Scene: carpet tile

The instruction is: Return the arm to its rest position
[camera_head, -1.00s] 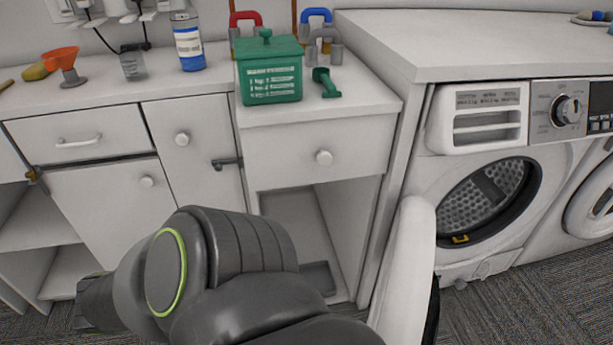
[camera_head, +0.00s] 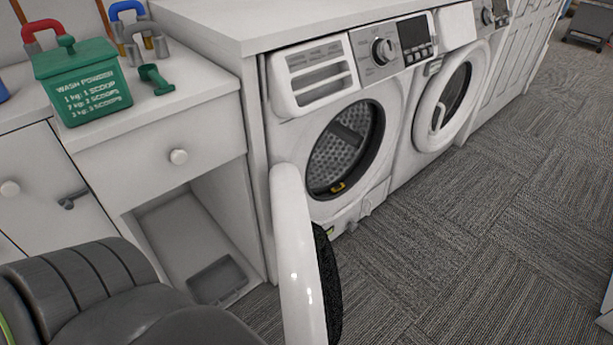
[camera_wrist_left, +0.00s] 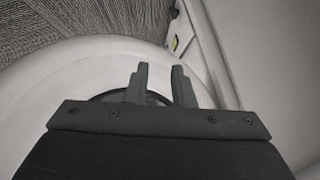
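My left gripper (camera_wrist_left: 159,78) shows in the left wrist view with its two dark fingers apart and nothing held between them. Behind the fingers is a white curved surface with a dark round part, probably the open washer door. In the head view, a dark grey link of my arm (camera_head: 80,285) fills the lower left corner. My left gripper itself is outside the head view. My right gripper is in neither view.
The open white washer door (camera_head: 293,265) stands out in front of the first washing machine (camera_head: 395,150). A green wash powder box (camera_head: 85,85) and green scoop (camera_head: 154,79) are on the counter (camera_head: 195,80). Carpet (camera_head: 470,240) at right is clear.

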